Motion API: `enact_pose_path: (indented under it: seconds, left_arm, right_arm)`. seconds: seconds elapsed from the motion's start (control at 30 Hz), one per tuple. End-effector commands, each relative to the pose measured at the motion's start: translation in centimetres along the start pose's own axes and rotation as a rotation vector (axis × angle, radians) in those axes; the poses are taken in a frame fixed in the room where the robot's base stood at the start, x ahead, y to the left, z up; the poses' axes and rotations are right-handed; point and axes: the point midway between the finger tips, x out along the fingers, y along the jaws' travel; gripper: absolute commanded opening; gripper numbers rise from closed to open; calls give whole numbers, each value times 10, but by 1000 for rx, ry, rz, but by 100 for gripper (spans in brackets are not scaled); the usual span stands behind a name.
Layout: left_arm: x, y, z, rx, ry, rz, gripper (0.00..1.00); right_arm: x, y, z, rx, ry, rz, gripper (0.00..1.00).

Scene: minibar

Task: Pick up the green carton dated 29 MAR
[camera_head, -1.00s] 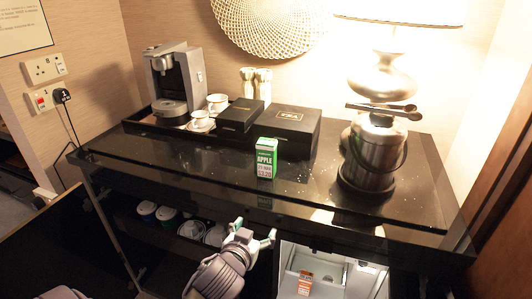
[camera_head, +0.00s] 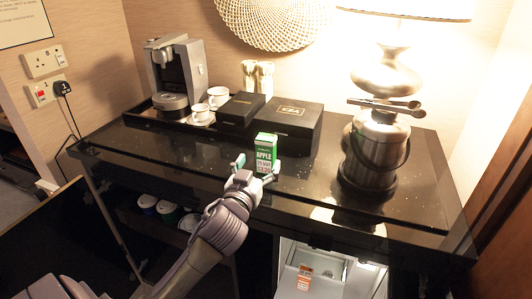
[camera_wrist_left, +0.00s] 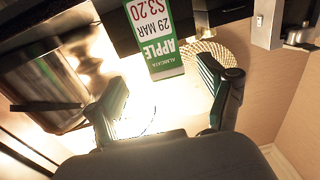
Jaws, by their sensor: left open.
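The green and white carton (camera_head: 265,153) stands upright on the black counter, in front of the black boxes. In the left wrist view the carton (camera_wrist_left: 152,42) appears upside down, with "APPLE", "29 MAR" and "$3.20" legible. My left gripper (camera_head: 256,169) is open just in front of the carton, its two fingers spread to either side of the carton's lower part in the head view. In the left wrist view the open fingers (camera_wrist_left: 168,95) show with the carton beyond and between them, apparently not touched. My right gripper is not in view.
Black boxes (camera_head: 291,126) stand close behind the carton. A steel ice bucket (camera_head: 375,158) stands to the right, and a tray with coffee machine (camera_head: 178,75) and cups to the left. An orange-labelled carton (camera_head: 304,277) is in the open fridge below. Counter beside the carton is clear.

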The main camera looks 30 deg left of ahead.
Motion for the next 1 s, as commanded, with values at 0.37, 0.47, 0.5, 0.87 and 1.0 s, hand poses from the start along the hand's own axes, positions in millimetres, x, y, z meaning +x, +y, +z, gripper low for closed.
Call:
enact_pose_path:
  seconds: [0.37,0.47,0.5,0.87,1.0]
  left_arm:
    - [39,-2,-4,3,1,-1,81]
    - [55,-4,-8,4,2,-1,81]
    - [61,-5,-8,4,1,-1,81]
    - [80,-4,-4,0,-2,1,81]
    - [80,-4,-4,0,-2,0,70]
  right_arm:
    - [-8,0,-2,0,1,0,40]
    - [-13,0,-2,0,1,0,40]
    - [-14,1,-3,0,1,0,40]
    - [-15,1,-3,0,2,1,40]
    - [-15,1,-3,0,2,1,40]
